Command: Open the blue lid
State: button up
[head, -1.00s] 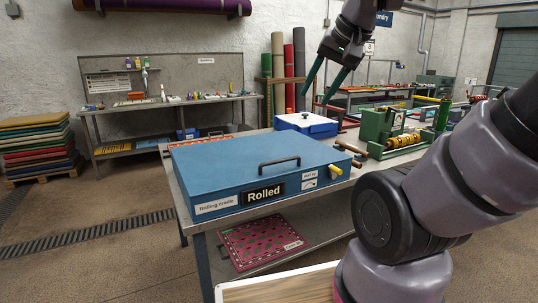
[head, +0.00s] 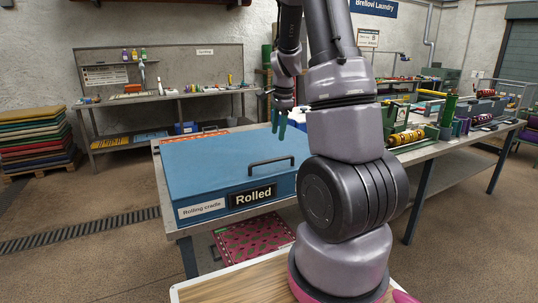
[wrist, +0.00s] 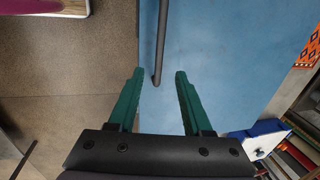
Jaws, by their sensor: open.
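The large blue lid (head: 215,165) covers the box labelled "Rolling cradle" and "Rolled" on the bench, and it looks shut. Its dark bar handle (head: 271,161) stands near the front edge. In the wrist view the blue lid (wrist: 235,55) fills the right, and the handle (wrist: 161,40) runs down between my fingertips. My gripper (head: 279,121) is open and empty, above the lid and behind the handle in the head view. In the wrist view my gripper (wrist: 159,73) shows two green fingers spread apart. Its height above the handle is unclear; no contact shows.
A patterned rug (head: 250,240) lies on the shelf below. A bench with rollers (head: 410,136) stands right.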

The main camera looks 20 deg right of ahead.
aim_at(275, 159)
jog(key=f, duration=0.3)
jog(key=w+f, duration=0.1)
jog(key=f, duration=0.3)
jog(key=w+f, duration=0.1)
jog(key=f, duration=0.2)
jog(key=shift+f, duration=0.15)
grip_shut()
dwell(1.1)
